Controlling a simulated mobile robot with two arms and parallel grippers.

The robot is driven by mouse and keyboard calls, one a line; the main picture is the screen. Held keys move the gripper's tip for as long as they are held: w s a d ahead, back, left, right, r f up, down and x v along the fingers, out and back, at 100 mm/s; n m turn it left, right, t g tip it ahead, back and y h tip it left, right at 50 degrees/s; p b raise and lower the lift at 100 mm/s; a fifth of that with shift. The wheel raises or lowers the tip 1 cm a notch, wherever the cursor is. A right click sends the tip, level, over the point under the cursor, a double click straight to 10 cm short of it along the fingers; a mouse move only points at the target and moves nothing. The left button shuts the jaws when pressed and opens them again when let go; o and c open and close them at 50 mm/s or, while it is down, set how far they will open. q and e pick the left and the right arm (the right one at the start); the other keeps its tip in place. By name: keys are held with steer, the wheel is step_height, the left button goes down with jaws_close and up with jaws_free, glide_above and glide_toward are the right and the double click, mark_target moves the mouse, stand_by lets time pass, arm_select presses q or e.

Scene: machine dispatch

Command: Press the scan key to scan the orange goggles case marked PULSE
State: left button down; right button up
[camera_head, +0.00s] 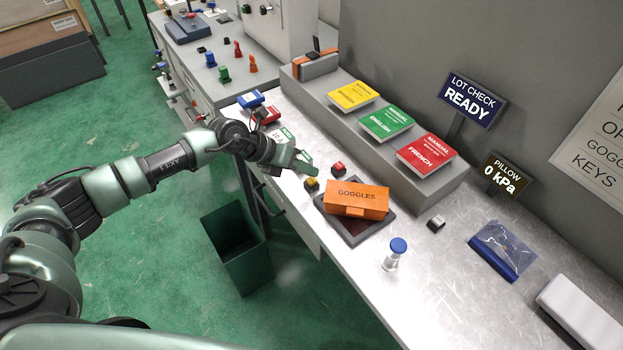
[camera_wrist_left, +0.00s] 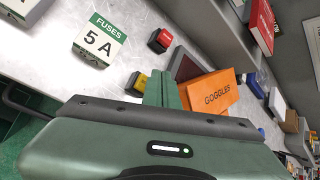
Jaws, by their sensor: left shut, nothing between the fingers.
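The orange case (camera_head: 355,200) reads GOGGLES and lies on a dark pad with a reddish-brown surface (camera_head: 338,222); no PULSE mark is readable. It also shows in the left wrist view (camera_wrist_left: 213,92). A small red key (camera_head: 338,168) and a small yellow key (camera_head: 312,185) sit beside the pad. They show in the left wrist view as the red key (camera_wrist_left: 160,40) and the yellow key (camera_wrist_left: 137,82). No label on them is legible. My left gripper (camera_head: 308,164) is shut and empty, its fingers close to both keys. Contact cannot be told. My right gripper is out of view.
A sign (camera_head: 471,102) reads LOT CHECK READY. Yellow, green and red manuals stand on a grey ledge (camera_head: 330,95) behind. A fuses box (camera_wrist_left: 99,40) is near my gripper. A blue-capped bottle (camera_head: 395,254) and a black-and-white key (camera_head: 436,223) stand to the right.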

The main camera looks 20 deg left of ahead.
mark_target(308, 181)
arm_select(q)
steer(key=shift+f, duration=0.1)
stand_by(0.4)
steer(key=shift+f, duration=0.3)
steer(key=shift+f+b, duration=0.6)
steer(key=shift+b, duration=0.05)
stand_by(0.6)
steer(key=shift+r+p, duration=0.85)
steer(key=shift+r, duration=0.15)
step_height(308, 181, up, 5)
steer(key=p, duration=0.4)
stand_by(0.4)
